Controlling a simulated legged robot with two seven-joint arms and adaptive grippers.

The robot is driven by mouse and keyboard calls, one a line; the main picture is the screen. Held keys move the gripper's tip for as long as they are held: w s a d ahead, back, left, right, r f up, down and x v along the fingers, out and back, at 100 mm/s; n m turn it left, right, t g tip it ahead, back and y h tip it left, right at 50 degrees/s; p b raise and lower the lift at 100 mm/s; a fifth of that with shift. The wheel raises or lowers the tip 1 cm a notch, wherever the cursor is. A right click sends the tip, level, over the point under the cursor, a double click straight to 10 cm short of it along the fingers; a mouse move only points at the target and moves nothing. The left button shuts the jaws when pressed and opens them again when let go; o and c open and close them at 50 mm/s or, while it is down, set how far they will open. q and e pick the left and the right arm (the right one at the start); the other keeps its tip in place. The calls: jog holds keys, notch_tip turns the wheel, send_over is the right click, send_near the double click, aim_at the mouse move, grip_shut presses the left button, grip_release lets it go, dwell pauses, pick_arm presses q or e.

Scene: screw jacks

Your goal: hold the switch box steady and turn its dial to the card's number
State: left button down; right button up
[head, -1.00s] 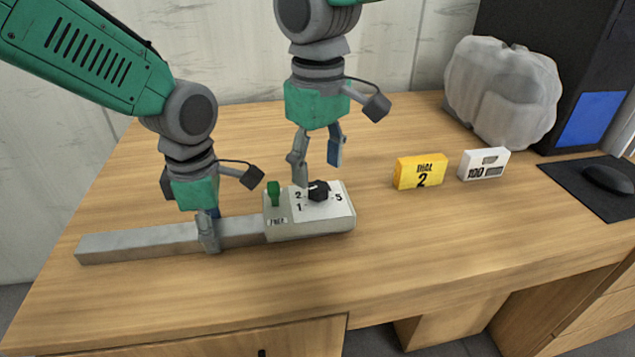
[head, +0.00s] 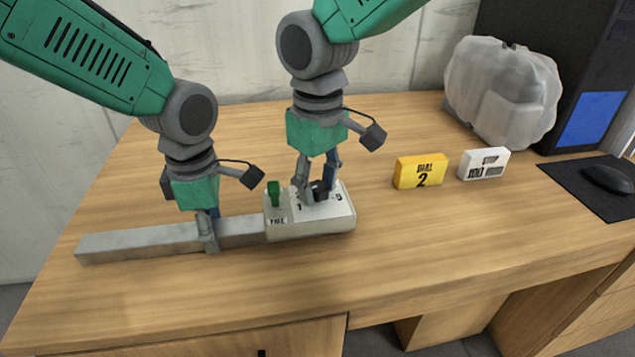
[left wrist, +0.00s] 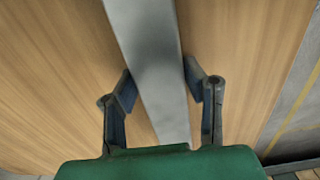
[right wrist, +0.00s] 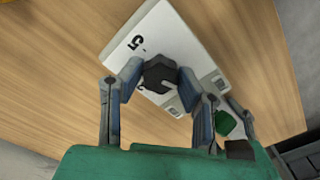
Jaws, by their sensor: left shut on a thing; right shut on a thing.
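The switch box (head: 337,226) is a pale box on the table with a white number plate, a green lever (head: 274,194) and a long grey bar (head: 135,243) running left from it. My left gripper (head: 208,244) is shut on the bar; the left wrist view shows the bar (left wrist: 150,60) between its fingers. My right gripper (head: 318,196) is down over the plate, shut on the black dial (right wrist: 160,74), which sits between its fingertips in the right wrist view. A white pointer mark shows on the dial. The yellow card (head: 420,171) reads "DIAL 2". My fingers hide part of the numbers.
A translucent lumpy object (head: 500,90), a dark computer case (head: 590,60) and a mouse (head: 610,179) on a black mat are at the right. The table front is clear.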

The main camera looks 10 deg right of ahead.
aim_at(318, 185)
jog(key=shift+m, duration=0.3)
jog(key=m, duration=0.4)
jog(key=shift+m, duration=2.6)
jog(key=o, duration=1.1)
jog(key=shift+o, duration=0.2)
jog(key=shift+r, duration=0.15)
notch_tip(318, 185, up, 12)
